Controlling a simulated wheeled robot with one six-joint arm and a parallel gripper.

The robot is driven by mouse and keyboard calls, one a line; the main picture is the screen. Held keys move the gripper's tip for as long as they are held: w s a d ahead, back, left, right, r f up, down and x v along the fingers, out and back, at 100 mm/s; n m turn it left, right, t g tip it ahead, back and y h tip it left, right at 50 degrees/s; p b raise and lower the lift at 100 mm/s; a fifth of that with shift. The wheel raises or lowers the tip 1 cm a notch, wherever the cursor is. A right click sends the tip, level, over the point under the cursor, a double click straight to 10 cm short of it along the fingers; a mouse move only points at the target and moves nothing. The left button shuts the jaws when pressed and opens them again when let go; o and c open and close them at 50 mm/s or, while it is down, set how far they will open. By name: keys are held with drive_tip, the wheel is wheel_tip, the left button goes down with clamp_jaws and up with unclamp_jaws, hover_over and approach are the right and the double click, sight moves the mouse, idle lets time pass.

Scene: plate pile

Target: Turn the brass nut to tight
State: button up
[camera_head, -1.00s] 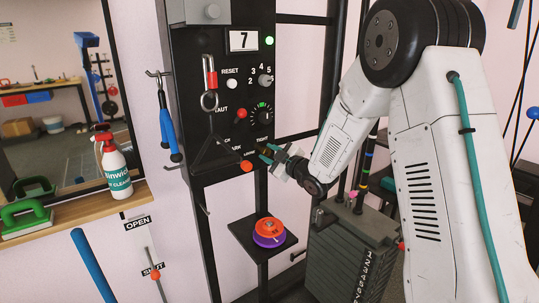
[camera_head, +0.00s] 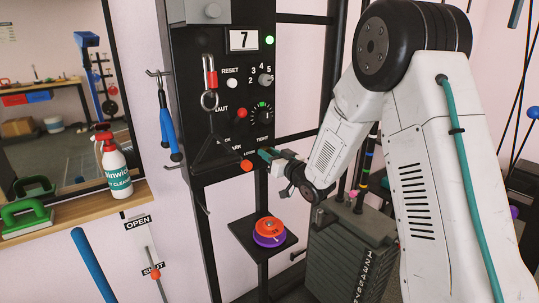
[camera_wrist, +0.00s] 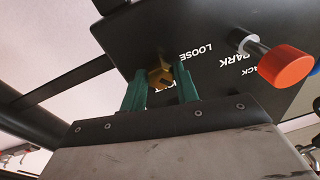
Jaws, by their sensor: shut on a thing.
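The brass nut (camera_wrist: 160,76) sits on the dark panel (camera_wrist: 215,40) in the wrist view, by the words LOOSE and a partly covered label, likely TIGHT. My gripper (camera_wrist: 160,88) has its two green fingers on either side of the nut and is shut on it. In the head view my gripper (camera_head: 266,155) is at the lower right edge of the black panel, by the LOOSE and TIGHT labels. The nut is hidden there behind the fingers.
A lever with a red knob (camera_wrist: 284,66) sticks out beside the nut near PARK; the knob also shows in the head view (camera_head: 246,165). Below, a small shelf (camera_head: 245,235) holds orange and purple discs (camera_head: 269,229). A grey weight stack (camera_head: 345,250) stands under my arm.

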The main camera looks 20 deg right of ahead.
drive_tip(key=shift+a+f+m+t+h, duration=0.15)
drive_tip(key=shift+m+h, duration=0.15)
drive_tip(key=shift+m, duration=1.7)
drive_tip(key=shift+d+r+m+t+h, duration=0.15)
drive_tip(key=shift+m+h, duration=0.15)
drive_tip(key=shift+m, duration=1.7)
drive_tip(key=shift+a+f, duration=0.1)
drive_tip(key=o, duration=1)
drive_tip(key=shift+c, duration=0.2)
drive_tip(key=v, duration=0.7)
drive_tip(key=shift+s, duration=0.45)
